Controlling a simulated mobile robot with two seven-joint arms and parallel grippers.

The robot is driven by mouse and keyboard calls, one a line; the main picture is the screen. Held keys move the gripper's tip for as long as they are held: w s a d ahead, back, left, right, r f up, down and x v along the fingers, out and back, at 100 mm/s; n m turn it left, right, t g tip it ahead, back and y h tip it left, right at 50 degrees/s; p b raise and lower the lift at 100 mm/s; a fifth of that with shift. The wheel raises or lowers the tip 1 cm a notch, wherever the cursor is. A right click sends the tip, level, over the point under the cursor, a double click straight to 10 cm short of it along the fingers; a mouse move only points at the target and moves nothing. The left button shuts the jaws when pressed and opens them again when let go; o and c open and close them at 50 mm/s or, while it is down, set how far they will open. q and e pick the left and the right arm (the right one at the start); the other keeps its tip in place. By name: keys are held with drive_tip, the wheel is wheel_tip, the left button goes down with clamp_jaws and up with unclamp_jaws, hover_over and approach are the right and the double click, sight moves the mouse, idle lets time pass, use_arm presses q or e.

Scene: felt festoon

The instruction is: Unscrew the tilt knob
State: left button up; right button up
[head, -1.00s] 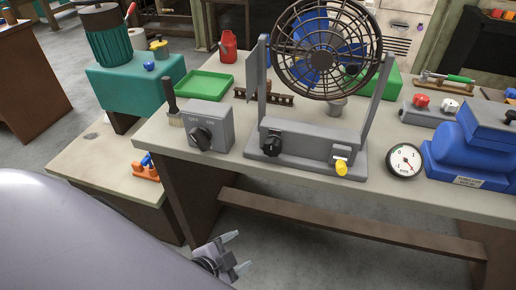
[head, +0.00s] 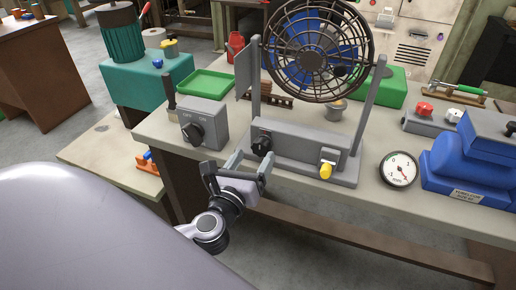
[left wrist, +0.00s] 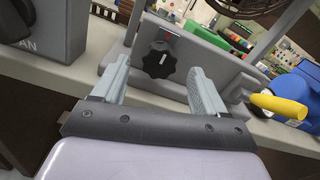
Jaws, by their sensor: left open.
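A black lobed knob (head: 262,145) with a white mark sits on the front of the fan's grey base (head: 300,149). It is the likely tilt knob, but I cannot read a label. My left gripper (head: 249,163) is open and empty, just in front of and below this knob. In the left wrist view the black knob (left wrist: 159,63) shows between the two spread fingers (left wrist: 160,72), not gripped. The fan's round guard (head: 317,42) stands between two grey uprights. My right gripper is not in view.
A grey switch box (head: 204,122) with a black dial stands left of the fan. A yellow-tipped lever (head: 326,170) is on the base's right end. A pressure gauge (head: 398,169) and blue machine (head: 462,160) stand further right. The bench's front edge (head: 420,208) is close to my gripper.

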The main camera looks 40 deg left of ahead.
sight(259, 149)
use_arm(q)
drive_tip(key=shift+x, duration=2)
drive_tip(key=c, duration=1.1)
drive_tip(key=shift+o, duration=0.2)
